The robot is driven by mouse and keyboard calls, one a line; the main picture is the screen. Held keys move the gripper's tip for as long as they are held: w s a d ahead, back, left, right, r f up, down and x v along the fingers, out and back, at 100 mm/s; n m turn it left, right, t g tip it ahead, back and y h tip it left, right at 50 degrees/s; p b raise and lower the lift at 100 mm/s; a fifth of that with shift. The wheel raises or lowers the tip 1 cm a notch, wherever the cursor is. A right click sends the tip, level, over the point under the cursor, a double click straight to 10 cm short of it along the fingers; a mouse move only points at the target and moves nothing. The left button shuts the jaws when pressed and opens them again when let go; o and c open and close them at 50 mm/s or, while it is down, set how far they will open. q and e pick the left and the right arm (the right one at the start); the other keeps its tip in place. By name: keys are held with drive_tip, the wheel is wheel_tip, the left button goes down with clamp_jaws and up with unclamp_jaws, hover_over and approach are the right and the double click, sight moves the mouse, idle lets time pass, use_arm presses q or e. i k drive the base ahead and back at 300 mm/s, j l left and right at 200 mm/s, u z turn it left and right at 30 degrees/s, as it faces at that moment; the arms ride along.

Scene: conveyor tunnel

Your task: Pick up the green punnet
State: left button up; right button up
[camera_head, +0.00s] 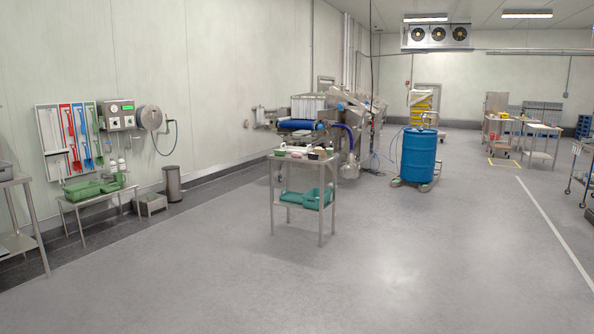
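A steel table (321,206) stands in the middle of the room, some way off from me. Several small items lie on its top, too small to tell apart surely. A small green item (280,152) at the left end of the top may be the green punnet, but I cannot tell its shape. A dark item and pale items lie further right on the same top. Neither of my grippers shows in the head view.
Teal trays (317,199) sit on the table's lower shelf. A blue drum (419,156) stands right of it, with steel machinery (349,120) behind. Green crates (82,191) rest on a bench at left, near a bin (172,183). The floor before the table is clear.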

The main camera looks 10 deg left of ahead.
sight(277, 152)
drive_tip(key=i+u, duration=0.1)
drive_tip(key=u, duration=0.2)
drive_tip(key=i, duration=7.5)
